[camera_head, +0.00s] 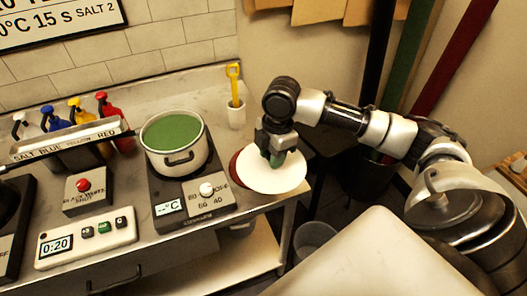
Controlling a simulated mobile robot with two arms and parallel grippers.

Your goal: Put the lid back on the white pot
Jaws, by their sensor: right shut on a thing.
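The white pot (191,167) stands on a dark hot plate unit. It is uncovered and full of green liquid (172,132). A white round lid (283,181) is at the right end of the counter, to the right of the pot. My right gripper (277,160) is above the lid's middle, shut on its greenish knob, which the fingers partly hide. The lid covers most of a dark red round thing (235,165). I cannot tell whether the lid touches it. My left gripper is not in view.
The hot plate unit (165,223) has a white knob and a display. A cup (236,116) with a yellow tool stands behind the lid. Several coloured bottles (106,108) stand behind a labelled rack at left. A red button box (87,196) and a timer (85,238) are in front.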

